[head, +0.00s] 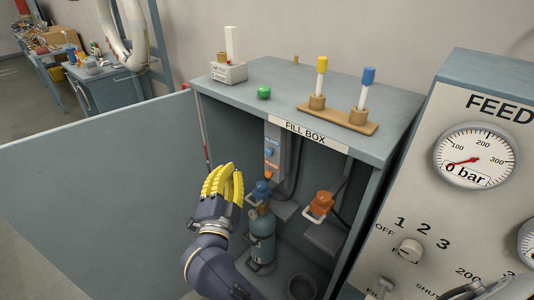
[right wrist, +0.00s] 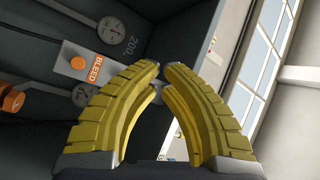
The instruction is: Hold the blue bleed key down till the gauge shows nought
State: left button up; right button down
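In the right wrist view an orange BLEED label (right wrist: 96,68) sits beside an orange-red key (right wrist: 77,63); no blue key shows there. Two gauges (right wrist: 111,28) (right wrist: 84,95) show there, with unreadable needles. My right gripper (head: 232,168) has its yellow fingertips together, with nothing seen between them, left of the panel at the box opening. It fills the right wrist view (right wrist: 160,68). My left gripper is out of view.
A blue-valved cylinder (head: 261,237) stands inside, close to the right gripper, and an orange valve (head: 321,204) is right of it. The open door (head: 90,180) spreads left. Yellow and blue-capped posts stand on the box top (head: 285,85). The FEED gauge (head: 475,155) reads 0 bar.

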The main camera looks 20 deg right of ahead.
aim_at(268, 152)
jog(key=w+d, duration=0.4)
jog(key=d, duration=0.3)
jog(key=shift+d, duration=0.35)
jog(key=shift+w+d, duration=0.1)
jog(key=shift+d, duration=0.05)
dwell(1.7)
jog(key=shift+w+d, duration=0.15)
jog(key=shift+d, duration=0.1)
jog(key=shift+w+d, duration=0.35)
jog(key=shift+d, duration=0.25)
dwell(4.2)
